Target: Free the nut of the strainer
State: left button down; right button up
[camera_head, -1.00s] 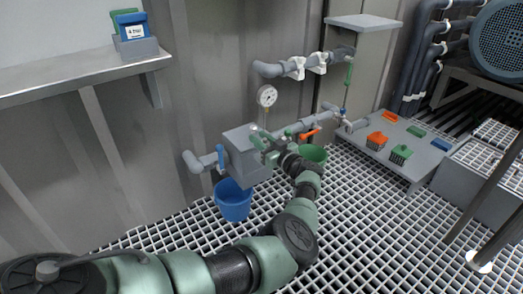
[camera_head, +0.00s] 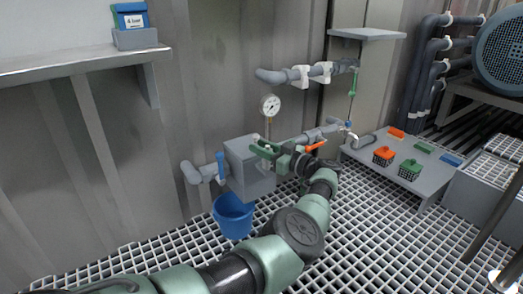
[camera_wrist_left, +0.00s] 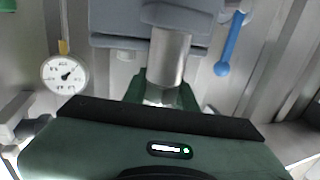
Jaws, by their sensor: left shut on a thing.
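The strainer is part of the pipe line beside a grey box (camera_head: 238,165), which has pipes at both sides. My left gripper (camera_head: 264,151) is at the front right of this box. In the left wrist view, the green fingers (camera_wrist_left: 162,92) close around the lower end of a silver cylindrical piece (camera_wrist_left: 170,58), which looks like the strainer's nut. The piece stands out from a grey body (camera_wrist_left: 115,25). The jaws and arm hide part of the nut, so its thread cannot be seen. My right gripper is not in view.
A blue-handled valve (camera_head: 220,165) is left of the box, with a blue bucket (camera_head: 234,216) below. An orange handle (camera_head: 316,146) lies close to my left wrist. A pressure gauge (camera_head: 270,105) stands above. A low grey table (camera_head: 430,190) holds orange and green baskets at right.

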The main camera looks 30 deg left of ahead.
pick_arm(q)
jog(key=shift+a+r, duration=0.1)
jog(key=c, duration=1.1)
grip_release()
jog(key=d, duration=0.2)
jog(key=d+p, duration=0.1)
jog(key=d, duration=0.2)
jog(key=d+p, duration=0.1)
jog(key=d, duration=0.1)
jog(key=shift+s+d, duration=0.35)
jog(key=shift+d, duration=0.05)
